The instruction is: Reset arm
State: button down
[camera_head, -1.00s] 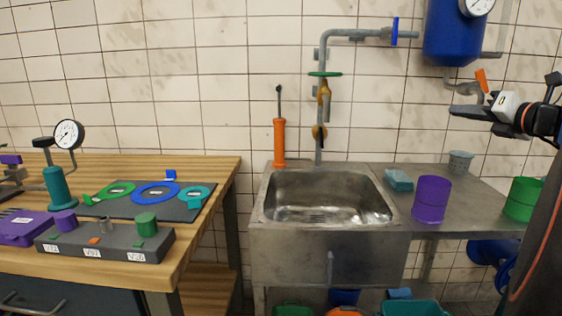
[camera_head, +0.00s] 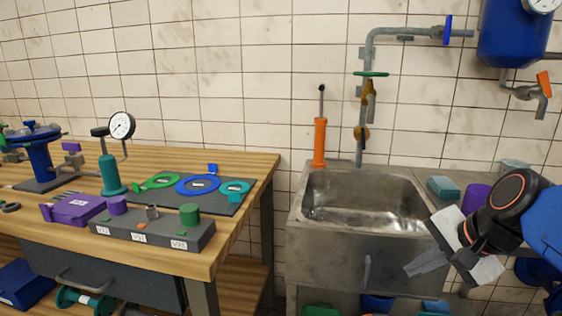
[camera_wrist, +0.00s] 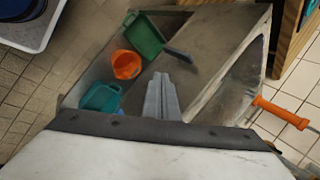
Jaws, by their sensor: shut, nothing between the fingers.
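My gripper (camera_head: 410,268) is at the lower right in the head view, in front of the right side of the metal sink (camera_head: 330,250). Its fingers are together, point left and hold nothing. In the wrist view my gripper (camera_wrist: 158,78) shows as closed grey fingers. Beyond them lie a green bin (camera_wrist: 144,36), an orange bucket (camera_wrist: 126,64) and a teal bin (camera_wrist: 101,97). My arm hides much of the counter right of the sink and part of a purple cup (camera_head: 474,196).
A wooden workbench (camera_head: 258,170) stands at the left with a grey block (camera_head: 150,231), a gauge pump (camera_head: 110,172) and coloured rings. An orange cylinder (camera_head: 320,143) and wall pipe (camera_head: 400,32) rise behind the sink. A blue tank (camera_head: 512,35) hangs upper right.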

jog(key=s+f+n+g+h, duration=0.1)
jog(key=s+f+n+h, duration=0.1)
jog(key=s+f+n, duration=0.5)
jog(key=shift+s+d+f+n+h, duration=0.4)
jog(key=shift+s+n, duration=0.1)
jog(key=shift+n, duration=2.2)
